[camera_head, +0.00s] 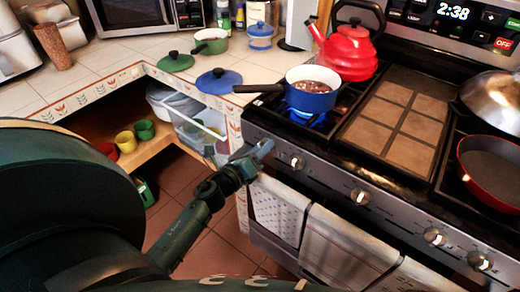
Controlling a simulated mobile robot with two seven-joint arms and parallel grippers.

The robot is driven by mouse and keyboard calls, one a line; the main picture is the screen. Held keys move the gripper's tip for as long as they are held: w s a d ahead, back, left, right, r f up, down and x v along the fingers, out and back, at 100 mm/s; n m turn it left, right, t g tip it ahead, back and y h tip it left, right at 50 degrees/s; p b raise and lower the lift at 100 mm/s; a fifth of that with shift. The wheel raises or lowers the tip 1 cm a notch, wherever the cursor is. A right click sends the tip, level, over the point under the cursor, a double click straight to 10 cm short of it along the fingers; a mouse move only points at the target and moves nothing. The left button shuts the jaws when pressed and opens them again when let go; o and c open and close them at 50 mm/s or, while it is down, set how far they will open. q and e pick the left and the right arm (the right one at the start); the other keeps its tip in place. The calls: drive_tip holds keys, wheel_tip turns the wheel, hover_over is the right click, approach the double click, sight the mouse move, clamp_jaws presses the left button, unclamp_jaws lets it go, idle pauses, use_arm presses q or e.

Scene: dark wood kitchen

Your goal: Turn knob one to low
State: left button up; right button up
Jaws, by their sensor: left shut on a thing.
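The stove's front panel (335,180) carries a row of knobs. One knob (297,162) shows clear near the left end, with others (360,196) further right. My left gripper (262,149) is at the panel's far left end, shut on the leftmost knob, knob one. The gripper covers that knob, so its setting cannot be read. A blue flame (312,118) burns under the blue pot (311,100) on the front left burner. My right gripper is not in view.
A red kettle (348,54) stands behind the pot, whose handle points left over the counter (120,62). A red pan (490,172) sits at right. Towels (345,245) hang below the panel. An open corner shelf with cups (126,141) is at left.

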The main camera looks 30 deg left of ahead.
use_arm(q)
drive_tip(key=shift+n, duration=0.3)
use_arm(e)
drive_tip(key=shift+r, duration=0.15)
use_arm(q)
drive_tip(key=n+p, duration=0.1)
drive_tip(key=n, duration=0.4)
drive_tip(key=n+p, duration=0.2)
drive_tip(key=n, duration=0.4)
drive_tip(key=f+n+p, duration=0.1)
drive_tip(key=n+p, duration=0.1)
drive_tip(key=n, duration=0.4)
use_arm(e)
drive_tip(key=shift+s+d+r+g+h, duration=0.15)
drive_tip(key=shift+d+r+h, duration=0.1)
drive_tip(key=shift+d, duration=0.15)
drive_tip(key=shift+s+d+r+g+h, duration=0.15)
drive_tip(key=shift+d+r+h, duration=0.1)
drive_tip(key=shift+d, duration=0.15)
use_arm(q)
drive_tip(key=shift+n, duration=0.3)
drive_tip(key=o, duration=1)
drive_tip(key=shift+c, duration=0.2)
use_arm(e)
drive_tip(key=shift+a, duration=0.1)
